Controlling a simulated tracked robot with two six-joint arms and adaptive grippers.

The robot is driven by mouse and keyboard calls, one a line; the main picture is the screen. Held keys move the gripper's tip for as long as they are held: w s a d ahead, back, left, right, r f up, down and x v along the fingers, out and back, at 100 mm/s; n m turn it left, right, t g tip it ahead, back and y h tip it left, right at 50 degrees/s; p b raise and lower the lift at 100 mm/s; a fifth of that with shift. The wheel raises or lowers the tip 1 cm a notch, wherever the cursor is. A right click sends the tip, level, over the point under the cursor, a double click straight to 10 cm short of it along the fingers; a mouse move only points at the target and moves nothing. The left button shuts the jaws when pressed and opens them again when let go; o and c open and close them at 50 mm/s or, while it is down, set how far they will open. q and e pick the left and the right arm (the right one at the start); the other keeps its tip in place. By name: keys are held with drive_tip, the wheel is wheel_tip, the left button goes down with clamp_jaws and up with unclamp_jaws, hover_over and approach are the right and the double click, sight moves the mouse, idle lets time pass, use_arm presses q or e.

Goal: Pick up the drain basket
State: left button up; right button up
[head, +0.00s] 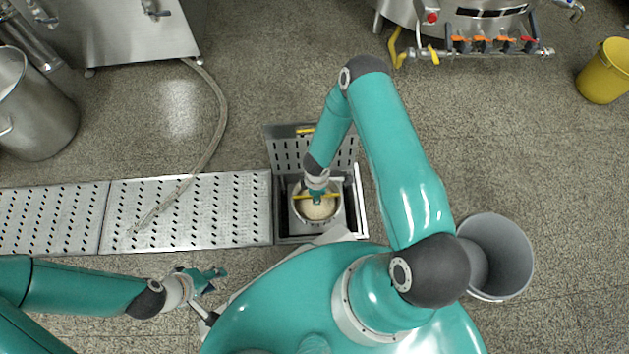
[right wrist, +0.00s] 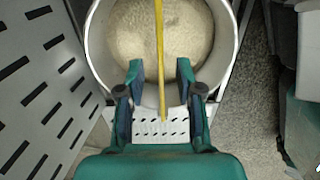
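The drain basket (head: 316,210) is a round, light metal pot with a yellow bar handle (head: 330,196) across its top and beige matter inside. It sits in the open drain pit. In the right wrist view the basket (right wrist: 228,45) fills the top middle. My right gripper (right wrist: 160,68) is open, with one finger on each side of the yellow handle (right wrist: 159,45) and gaps to both. In the head view my right gripper (head: 318,197) is over the basket and partly hides it. My left gripper (head: 213,279) is open and empty, left of the pit.
A slotted grate cover (head: 287,150) stands raised behind the pit. Slotted drain grates (head: 190,225) run left, with a hose (head: 218,125) across them. A grey bin (head: 505,250) stands right, a yellow bucket (head: 603,75) far right, and a steel pot (head: 40,115) far left.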

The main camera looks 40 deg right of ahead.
drive_tip(key=shift+f, duration=0.6)
drive_tip(key=shift+f+b, duration=0.25)
drive_tip(key=shift+b, duration=0.2)
clamp_jaws()
idle(0.5)
